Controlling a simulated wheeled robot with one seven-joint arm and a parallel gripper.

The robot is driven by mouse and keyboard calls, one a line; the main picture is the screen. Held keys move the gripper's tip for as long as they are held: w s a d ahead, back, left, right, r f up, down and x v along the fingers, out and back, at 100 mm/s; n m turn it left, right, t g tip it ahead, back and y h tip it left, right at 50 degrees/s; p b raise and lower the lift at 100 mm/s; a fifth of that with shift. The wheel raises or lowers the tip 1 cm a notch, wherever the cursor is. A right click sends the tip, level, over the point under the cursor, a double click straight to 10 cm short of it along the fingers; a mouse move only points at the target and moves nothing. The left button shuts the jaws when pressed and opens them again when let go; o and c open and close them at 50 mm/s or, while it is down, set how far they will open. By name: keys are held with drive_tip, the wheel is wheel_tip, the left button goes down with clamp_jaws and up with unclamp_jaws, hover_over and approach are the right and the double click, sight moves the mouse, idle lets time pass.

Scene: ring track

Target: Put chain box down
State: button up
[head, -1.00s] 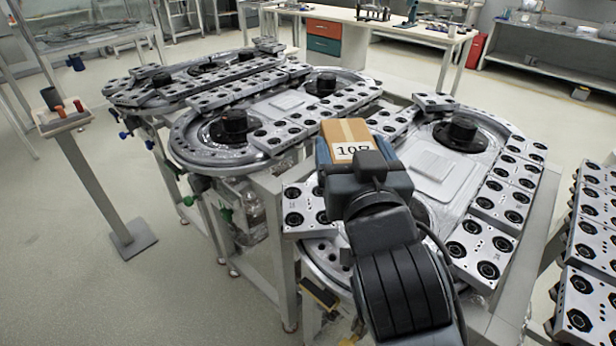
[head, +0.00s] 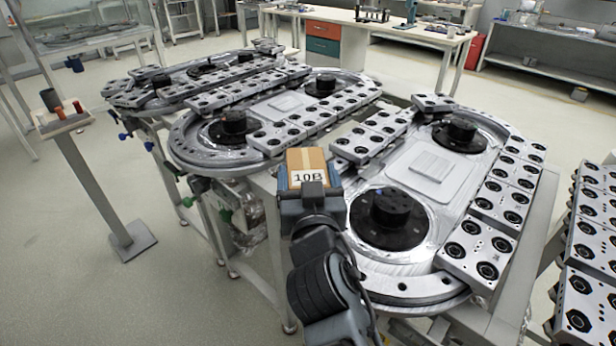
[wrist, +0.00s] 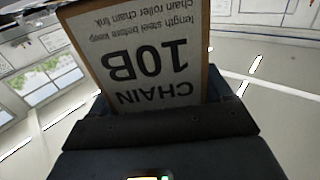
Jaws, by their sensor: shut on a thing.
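The chain box (head: 307,165) is a small brown carton with a white label reading "10B". My gripper (head: 310,190) is shut on it. In the head view the box appears in front of the left edge of the nearer ring track (head: 440,280); its height above anything cannot be told. In the wrist view the box (wrist: 140,55) fills the upper middle, its label "CHAIN 10B" upside down, with the dark gripper body (wrist: 165,140) below it. The box's lower part is hidden by the gripper.
A second ring track (head: 200,155) stands behind to the left, with metal carrier plates along both tracks. A stand with a small tray (head: 62,125) is at the left. A rack of plates (head: 590,250) is at the right. A workbench (head: 400,28) stands at the back. The floor at left is open.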

idle(0.4)
drive_tip(key=o, duration=1.8)
drive_tip(key=shift+f, duration=0.15)
drive_tip(key=shift+c, duration=0.2)
drive_tip(key=shift+s, duration=0.1)
drive_tip(key=s+d+b, duration=0.2)
drive_tip(key=s+b, duration=0.1)
drive_tip(key=s, duration=0.8)
drive_tip(key=shift+s, duration=0.3)
